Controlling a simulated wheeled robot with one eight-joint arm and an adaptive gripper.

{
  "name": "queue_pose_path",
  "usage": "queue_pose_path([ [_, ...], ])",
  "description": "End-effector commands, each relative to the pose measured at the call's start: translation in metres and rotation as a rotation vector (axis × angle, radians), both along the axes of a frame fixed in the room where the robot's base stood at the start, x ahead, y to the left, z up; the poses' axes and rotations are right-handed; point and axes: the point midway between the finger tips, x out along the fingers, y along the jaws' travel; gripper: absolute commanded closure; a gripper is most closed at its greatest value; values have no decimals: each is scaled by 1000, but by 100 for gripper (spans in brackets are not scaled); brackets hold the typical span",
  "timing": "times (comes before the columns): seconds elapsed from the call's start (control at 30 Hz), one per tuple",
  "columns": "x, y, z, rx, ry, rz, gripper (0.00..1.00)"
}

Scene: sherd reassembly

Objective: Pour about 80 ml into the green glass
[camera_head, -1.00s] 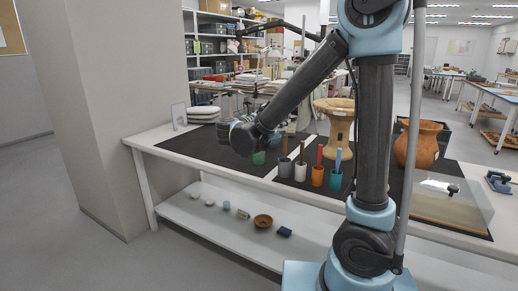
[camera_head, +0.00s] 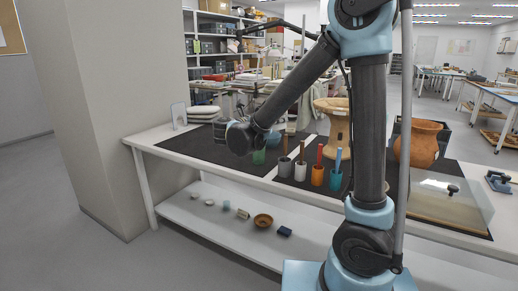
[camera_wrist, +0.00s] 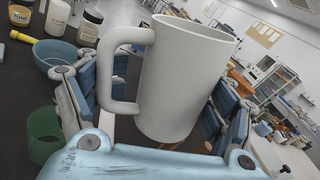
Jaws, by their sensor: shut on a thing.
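My gripper (camera_wrist: 160,105) is shut on a light grey mug (camera_wrist: 185,80), which fills the middle of the wrist view with its handle to the left. The mug's inside is hidden, so I cannot tell how much liquid it holds. The green glass (camera_wrist: 44,128) stands on the dark mat at the lower left of the wrist view, apart from the mug. In the head view the green glass (camera_head: 259,157) shows just right of my wrist, partly covered by it. I see no stream of liquid.
A blue bowl (camera_wrist: 58,57) stands beyond the green glass, with labelled jars (camera_wrist: 57,18) behind it. In the head view, several cups with sticks, including a white one (camera_head: 300,172), stand right of the glass. A wooden stand (camera_head: 333,115) and a clay pot (camera_head: 420,145) are farther right.

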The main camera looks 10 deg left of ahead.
Motion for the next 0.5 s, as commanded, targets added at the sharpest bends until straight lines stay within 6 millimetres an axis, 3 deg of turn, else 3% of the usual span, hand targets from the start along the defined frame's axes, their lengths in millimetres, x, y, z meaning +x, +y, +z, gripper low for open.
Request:
queue_pose_path([
  [0.5,13,15,-31,-252,219,-1,55],
])
